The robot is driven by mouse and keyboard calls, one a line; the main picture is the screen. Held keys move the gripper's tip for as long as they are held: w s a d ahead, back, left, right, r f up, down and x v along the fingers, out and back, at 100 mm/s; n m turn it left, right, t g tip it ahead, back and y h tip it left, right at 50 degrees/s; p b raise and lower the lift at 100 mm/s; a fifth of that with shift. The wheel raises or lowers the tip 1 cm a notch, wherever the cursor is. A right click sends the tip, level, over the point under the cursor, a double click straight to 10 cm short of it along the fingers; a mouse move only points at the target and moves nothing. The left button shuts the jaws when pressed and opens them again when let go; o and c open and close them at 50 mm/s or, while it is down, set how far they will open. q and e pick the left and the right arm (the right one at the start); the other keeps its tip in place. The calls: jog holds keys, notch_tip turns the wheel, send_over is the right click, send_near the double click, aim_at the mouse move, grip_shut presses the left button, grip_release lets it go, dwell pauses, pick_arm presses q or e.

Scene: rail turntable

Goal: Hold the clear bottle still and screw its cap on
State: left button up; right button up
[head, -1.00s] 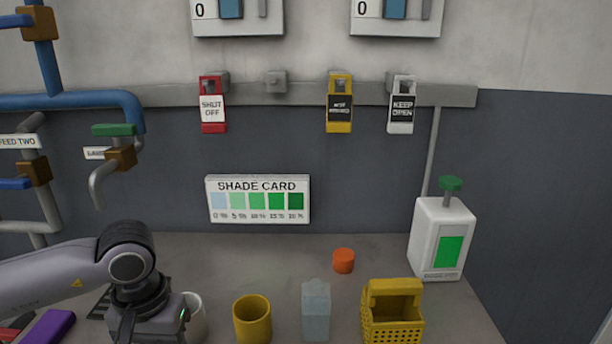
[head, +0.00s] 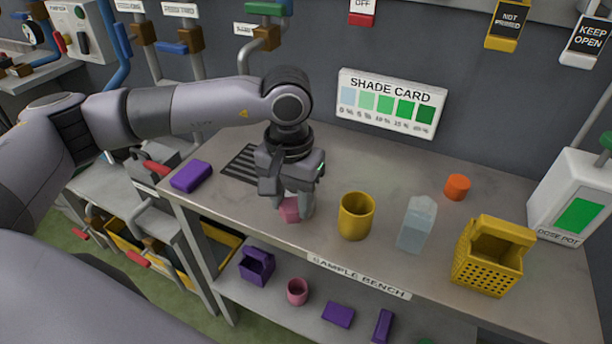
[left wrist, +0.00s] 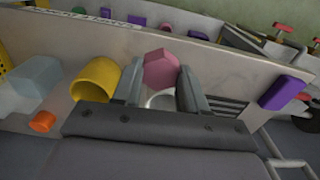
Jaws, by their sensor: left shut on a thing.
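The clear, pale blue bottle (head: 417,226) stands upright on the bench right of a yellow cup. It also shows at the left of the left wrist view (left wrist: 36,78). An orange round piece that looks like the cap (head: 457,187) sits apart on the bench behind the bottle; it shows in the left wrist view too (left wrist: 42,121). My left gripper (head: 291,203) is low over the bench, well left of the bottle, its fingers shut on a pink faceted block (left wrist: 161,69). The fingers partly hide the block in the head view. My right gripper is not in view.
The yellow cup (head: 356,218) stands between my left gripper and the bottle. A yellow basket (head: 487,267) and white dose pot (head: 578,207) are at right, a purple block (head: 190,177) at left.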

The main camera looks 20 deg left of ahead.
pick_arm(q)
jog(key=w+d+r+n, duration=0.2)
jog(key=w+d+r, duration=0.1)
jog(key=d, duration=0.4)
jog(key=w+d+r+n, duration=0.2)
jog(key=d+r, duration=0.2)
jog(key=d, duration=0.2)
jog(key=w+d+r+n, duration=0.1)
jog(key=w+d+r, duration=0.2)
jog(key=d, duration=0.4)
jog(key=shift+w+d+r+n, duration=0.35)
jog(key=shift+r+n, duration=0.05)
jog(key=shift+r, duration=0.05)
